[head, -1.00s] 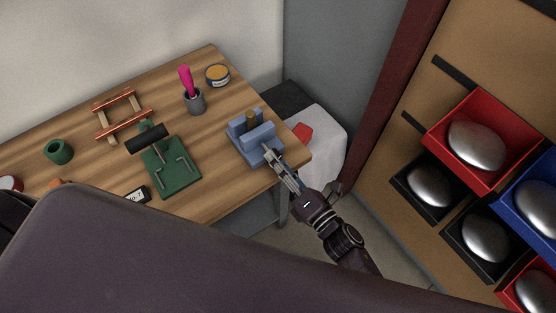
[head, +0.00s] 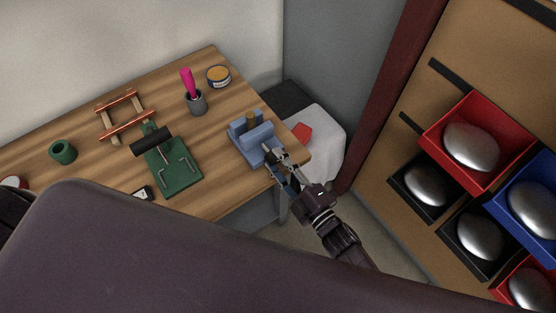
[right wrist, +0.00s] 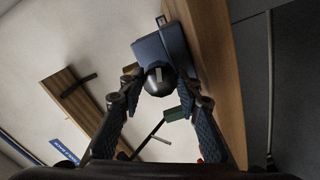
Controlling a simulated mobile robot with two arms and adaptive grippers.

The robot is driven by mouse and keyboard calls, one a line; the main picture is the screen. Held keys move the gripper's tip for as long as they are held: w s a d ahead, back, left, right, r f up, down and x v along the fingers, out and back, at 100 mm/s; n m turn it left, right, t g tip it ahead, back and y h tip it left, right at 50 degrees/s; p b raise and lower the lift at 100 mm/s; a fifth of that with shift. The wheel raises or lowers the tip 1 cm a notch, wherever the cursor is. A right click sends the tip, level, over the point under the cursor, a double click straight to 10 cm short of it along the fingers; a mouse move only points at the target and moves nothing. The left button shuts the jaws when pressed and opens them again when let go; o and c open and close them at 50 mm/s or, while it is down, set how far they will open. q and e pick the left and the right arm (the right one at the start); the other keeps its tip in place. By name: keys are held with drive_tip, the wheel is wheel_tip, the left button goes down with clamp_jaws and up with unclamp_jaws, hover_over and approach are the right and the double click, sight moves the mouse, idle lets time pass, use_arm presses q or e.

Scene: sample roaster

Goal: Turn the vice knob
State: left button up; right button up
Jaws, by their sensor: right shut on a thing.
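The blue vice (head: 263,134) stands at the right front corner of the wooden table; its body also fills the upper middle of the right wrist view (right wrist: 165,48). Its dark round knob (right wrist: 158,80) faces the right wrist camera. My right gripper (head: 274,164) reaches the vice from the front right. In the right wrist view its two fingertips (right wrist: 160,86) are closed in on either side of the knob. The exact contact is hard to make out in the head view. My left gripper is not in view.
On the table (head: 228,172) are a green press (head: 172,172), a grey cup (head: 196,103) with a pink-handled tool, a tin (head: 218,77), a wooden frame (head: 124,115) and a green ring (head: 62,152). Bins with silver lumps, including a red bin (head: 508,150), line the right wall.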

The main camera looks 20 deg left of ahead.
drive_tip(key=m, duration=0.4)
drive_tip(key=shift+p, duration=0.35)
drive_tip(key=shift+f+m, duration=0.1)
drive_tip(key=shift+m, duration=1.6)
drive_tip(key=o, duration=1.2)
drive_tip(key=shift+c, duration=0.2)
drive_tip(key=v, duration=1.2)
